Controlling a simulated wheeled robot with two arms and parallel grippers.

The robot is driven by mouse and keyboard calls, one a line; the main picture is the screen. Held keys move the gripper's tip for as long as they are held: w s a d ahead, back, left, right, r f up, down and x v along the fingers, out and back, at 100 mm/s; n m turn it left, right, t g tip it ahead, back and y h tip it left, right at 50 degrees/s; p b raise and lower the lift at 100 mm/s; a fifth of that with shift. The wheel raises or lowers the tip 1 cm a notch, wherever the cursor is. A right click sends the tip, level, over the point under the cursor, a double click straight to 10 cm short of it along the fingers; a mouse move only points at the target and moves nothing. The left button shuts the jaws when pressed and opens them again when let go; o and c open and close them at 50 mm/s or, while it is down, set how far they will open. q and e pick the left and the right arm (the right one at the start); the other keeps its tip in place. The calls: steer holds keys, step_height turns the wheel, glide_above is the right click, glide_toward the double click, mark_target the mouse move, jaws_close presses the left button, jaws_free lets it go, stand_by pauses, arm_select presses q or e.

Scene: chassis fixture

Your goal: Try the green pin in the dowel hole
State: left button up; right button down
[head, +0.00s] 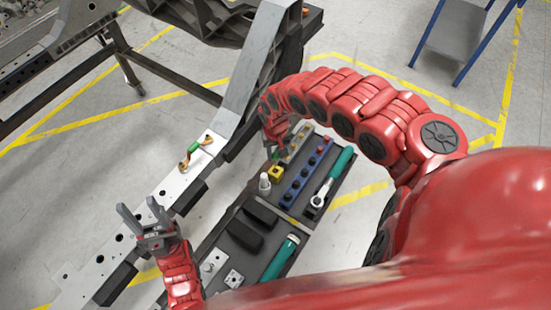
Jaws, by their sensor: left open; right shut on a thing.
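My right gripper (277,152) is shut above the tool tray, next to the yellow block. A small bit of green shows at its fingertips, likely the green pin (275,156); the rest is hidden by the fingers. The pale metal rail (75,277) runs diagonally across the left and has several dark round holes; I cannot tell which one is the dowel hole. My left gripper (139,207) is open and empty, with its fingers spread over the rail near some of these holes. My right gripper is apart from the rail, to its right.
A green-handled part with copper-coloured ends (194,148) sits on the rail. The dark tray (262,212) holds a yellow block (276,174), a white bottle-like piece (264,184), a blue strip of pegs (300,186) and a ratchet (334,177). A blue-legged cart (452,32) stands behind.

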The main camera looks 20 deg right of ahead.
steer(key=shift+r, duration=1.1)
steer(key=shift+r+p, duration=3.15)
steer(key=shift+p, duration=0.5)
